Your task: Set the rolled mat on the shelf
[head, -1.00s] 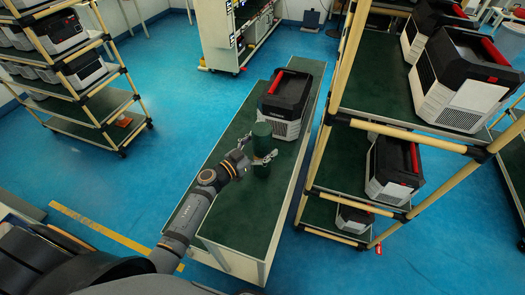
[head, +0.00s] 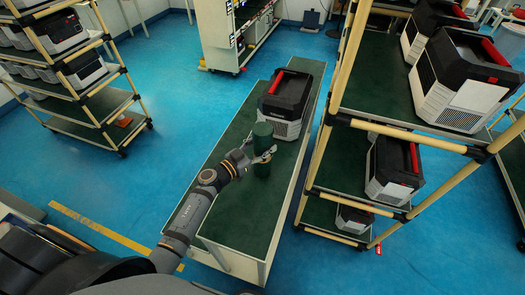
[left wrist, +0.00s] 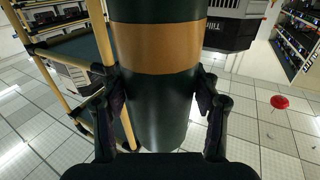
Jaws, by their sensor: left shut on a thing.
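The rolled mat (head: 262,136) is a dark green upright cylinder with a tan band, over the green bench top (head: 238,215). My left gripper (head: 266,157) is shut on it around its middle. In the left wrist view the rolled mat (left wrist: 155,100) fills the centre, with the tan band near the top and a finger of my left gripper (left wrist: 160,100) on each side. I cannot tell whether its base touches the bench. The shelf rack (head: 385,127) with tan posts and green decks stands to the right of the bench. My right gripper is not in view.
A black and white unit with a red handle (head: 287,97) stands on the bench just behind the mat. Similar units (head: 462,80) occupy parts of the rack's decks. Another rack (head: 95,105) stands at the left. The bench's near part is clear.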

